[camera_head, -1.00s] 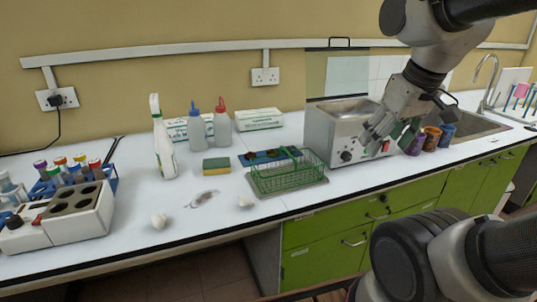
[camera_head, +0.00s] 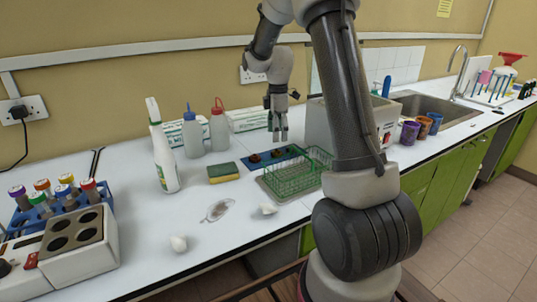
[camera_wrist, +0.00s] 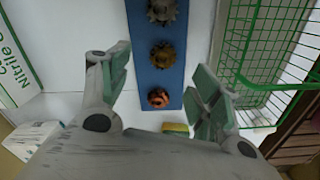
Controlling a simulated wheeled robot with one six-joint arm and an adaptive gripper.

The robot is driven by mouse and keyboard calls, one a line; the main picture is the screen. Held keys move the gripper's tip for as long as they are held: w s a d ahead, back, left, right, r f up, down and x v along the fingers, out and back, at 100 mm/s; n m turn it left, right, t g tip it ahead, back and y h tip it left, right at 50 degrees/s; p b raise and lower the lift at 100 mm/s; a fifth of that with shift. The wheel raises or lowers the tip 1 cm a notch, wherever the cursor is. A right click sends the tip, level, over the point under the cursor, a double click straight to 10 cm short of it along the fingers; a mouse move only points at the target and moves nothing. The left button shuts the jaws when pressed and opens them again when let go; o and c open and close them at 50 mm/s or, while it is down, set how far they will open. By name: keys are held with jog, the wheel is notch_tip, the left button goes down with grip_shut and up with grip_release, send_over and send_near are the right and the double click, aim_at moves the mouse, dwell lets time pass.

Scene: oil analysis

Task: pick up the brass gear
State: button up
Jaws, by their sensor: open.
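The brass gear (camera_wrist: 162,55) is the middle one of three gears in a row on a blue mat (camera_wrist: 160,78) in the wrist view. A steel-grey gear (camera_wrist: 161,10) lies above it and a copper-coloured gear (camera_wrist: 158,98) below it. In the head view, the brass gear (camera_head: 276,153) is small and dark on the blue mat (camera_head: 246,163), behind the green wire basket. My gripper (camera_head: 279,138) points down over the mat. In the wrist view my gripper (camera_wrist: 163,78) is open and empty, its fingers on either side of the gear row.
The green wire basket (camera_head: 290,178) stands close beside the mat. A yellow-green sponge (camera_head: 223,174), bottles (camera_head: 219,127) and glove boxes (camera_head: 247,118) are near. A metal bath (camera_head: 318,125) stands behind my arm. The counter front holds a glass dish (camera_head: 217,210) and small white pieces (camera_head: 178,244).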

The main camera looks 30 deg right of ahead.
aim_at(277, 150)
jog(key=f, duration=0.7)
jog(key=shift+s+a, duration=0.2)
